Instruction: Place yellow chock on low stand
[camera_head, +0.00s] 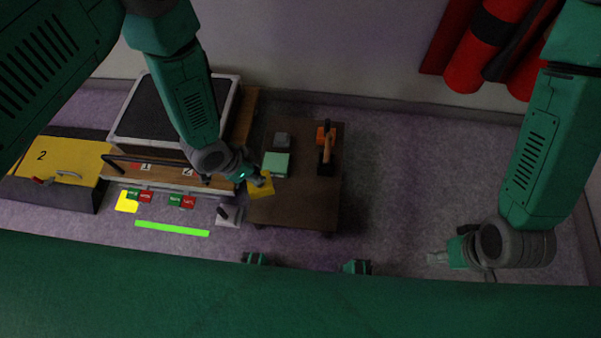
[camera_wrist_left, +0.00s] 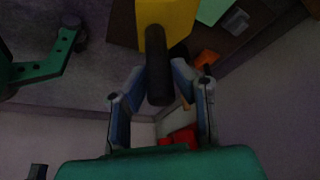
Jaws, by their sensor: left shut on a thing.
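The yellow chock (camera_head: 261,186) overlaps the left part of the brown low stand (camera_head: 290,213) in the head view. My left gripper (camera_head: 256,179) is shut on its dark handle. In the left wrist view the yellow chock (camera_wrist_left: 172,14) is at the top, with its black handle between the fingers of my left gripper (camera_wrist_left: 158,72). I cannot tell whether the chock touches the stand top. My right gripper (camera_head: 439,258) is over the floor at the right, apart from the stand; its fingers are too small to read.
A light green block (camera_head: 276,164), a grey block (camera_head: 281,139) and an orange-and-black tool (camera_head: 326,147) occupy the stand's back half. A wooden bench with a black-topped case (camera_head: 158,108) is to the left. Red cylinders (camera_head: 482,50) are at the back right. The stand's front is clear.

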